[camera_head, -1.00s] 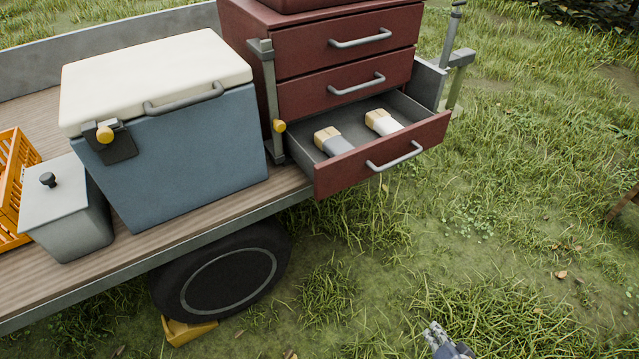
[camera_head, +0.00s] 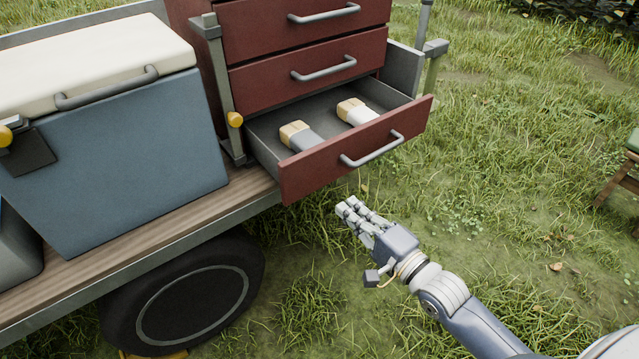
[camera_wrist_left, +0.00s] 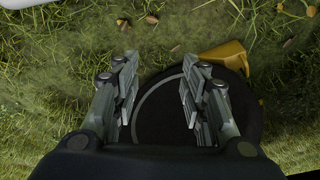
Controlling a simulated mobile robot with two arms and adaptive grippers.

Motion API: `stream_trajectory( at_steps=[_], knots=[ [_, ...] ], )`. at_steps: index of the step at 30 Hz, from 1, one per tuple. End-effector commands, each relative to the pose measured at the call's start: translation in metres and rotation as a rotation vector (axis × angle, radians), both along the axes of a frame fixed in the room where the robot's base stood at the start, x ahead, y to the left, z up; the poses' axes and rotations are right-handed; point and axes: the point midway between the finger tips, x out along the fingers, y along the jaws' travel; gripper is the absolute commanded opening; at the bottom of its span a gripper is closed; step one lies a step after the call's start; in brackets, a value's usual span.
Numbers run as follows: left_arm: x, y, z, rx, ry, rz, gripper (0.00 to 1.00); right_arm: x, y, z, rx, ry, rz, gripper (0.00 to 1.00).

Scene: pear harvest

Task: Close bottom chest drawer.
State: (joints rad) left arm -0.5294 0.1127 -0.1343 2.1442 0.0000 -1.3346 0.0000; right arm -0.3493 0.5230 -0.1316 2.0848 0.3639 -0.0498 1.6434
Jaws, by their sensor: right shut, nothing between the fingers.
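The dark red chest (camera_head: 260,80) stands on the trailer bed, with its bottom drawer (camera_head: 330,160) pulled out. The drawer front has a grey bar handle (camera_head: 372,150). Two bundles, one with a grey part (camera_head: 300,137) and one with a white part (camera_head: 356,112), lie inside the drawer. My right gripper (camera_head: 352,208) is shut and empty, in front of and below the drawer front, apart from it. The two drawers visible above are shut. My left gripper (camera_wrist_left: 158,92) shows only in the left wrist view, open and empty over the wheel and grass.
A blue cooler (camera_head: 120,150) with a cream lid stands left of the chest. The trailer wheel (camera_head: 190,300) is below the bed edge. A post (camera_head: 218,80) stands beside the chest. Grass right of the drawer is free. A stool (camera_head: 625,170) is at the far right.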

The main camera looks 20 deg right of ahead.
Motion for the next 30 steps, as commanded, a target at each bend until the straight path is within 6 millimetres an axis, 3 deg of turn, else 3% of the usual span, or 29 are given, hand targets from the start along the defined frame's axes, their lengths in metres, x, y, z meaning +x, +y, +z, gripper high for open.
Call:
stream_trajectory(
  at_steps=[12, 18, 30],
  knots=[
    [-0.004, 0.002, 0.037, -0.001, -0.021, 0.003, 0.4, 0.065, 0.023, 0.0, -0.002, -0.004, 0.0, 0.0],
    [-0.009, 0.002, 0.057, -0.002, -0.031, 0.004, 0.4, 0.088, 0.031, -0.001, -0.003, -0.002, -0.001, 0.0],
    [-0.012, 0.003, 0.067, -0.001, -0.035, 0.004, 0.4, 0.098, 0.036, -0.001, -0.003, 0.002, 0.0, 0.0]
  ],
)
